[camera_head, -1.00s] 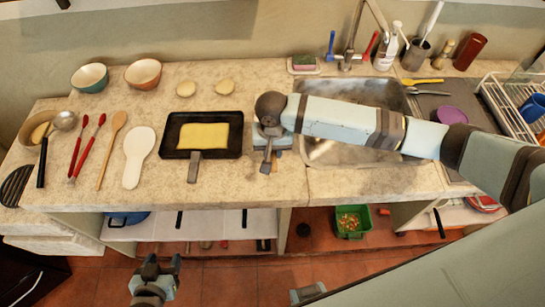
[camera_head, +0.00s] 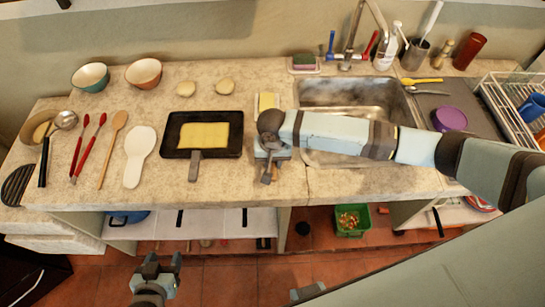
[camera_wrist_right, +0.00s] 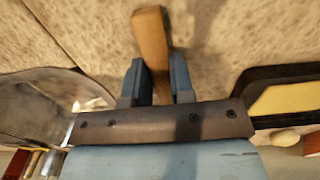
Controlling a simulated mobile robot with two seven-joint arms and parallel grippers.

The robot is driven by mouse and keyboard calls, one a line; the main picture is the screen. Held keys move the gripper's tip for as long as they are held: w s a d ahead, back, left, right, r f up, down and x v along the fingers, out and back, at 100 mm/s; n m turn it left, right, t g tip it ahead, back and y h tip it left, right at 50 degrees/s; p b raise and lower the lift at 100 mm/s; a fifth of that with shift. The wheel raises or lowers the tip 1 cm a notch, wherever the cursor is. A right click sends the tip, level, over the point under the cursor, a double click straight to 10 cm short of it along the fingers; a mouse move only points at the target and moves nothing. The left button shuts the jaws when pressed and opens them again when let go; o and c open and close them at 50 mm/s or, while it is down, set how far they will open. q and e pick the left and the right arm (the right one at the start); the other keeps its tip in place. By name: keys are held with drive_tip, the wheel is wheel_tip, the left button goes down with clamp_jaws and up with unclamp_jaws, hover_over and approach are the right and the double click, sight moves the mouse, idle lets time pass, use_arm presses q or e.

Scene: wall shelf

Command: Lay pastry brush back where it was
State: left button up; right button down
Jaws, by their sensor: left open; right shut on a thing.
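My right gripper (camera_head: 270,157) is low over the counter, between the pan and the sink, pointing down. In the right wrist view the gripper (camera_wrist_right: 154,84) is shut on a flat wooden handle (camera_wrist_right: 152,37), which I take to be the pastry brush. The rest of the brush is hidden by the gripper, and I cannot tell whether it touches the counter. My left gripper (camera_head: 160,263) is open and empty, low in front of the counter.
The pan (camera_head: 232,145) with a yellow slab is just left of my right gripper; the sink (camera_head: 345,95) is right. A pale yellow block (camera_head: 267,101) lies behind my wrist. Spoons, tongs and bowls fill the left counter (camera_head: 215,192); its front strip is bare.

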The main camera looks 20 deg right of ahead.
drive_tip(key=c, duration=1)
unclamp_jaws()
drive_tip(key=shift+r+b, duration=0.3)
drive_tip(key=shift+r, duration=0.05)
wheel_tip(320, 180, up, 12)
drive_tip(key=shift+r, duration=0.25)
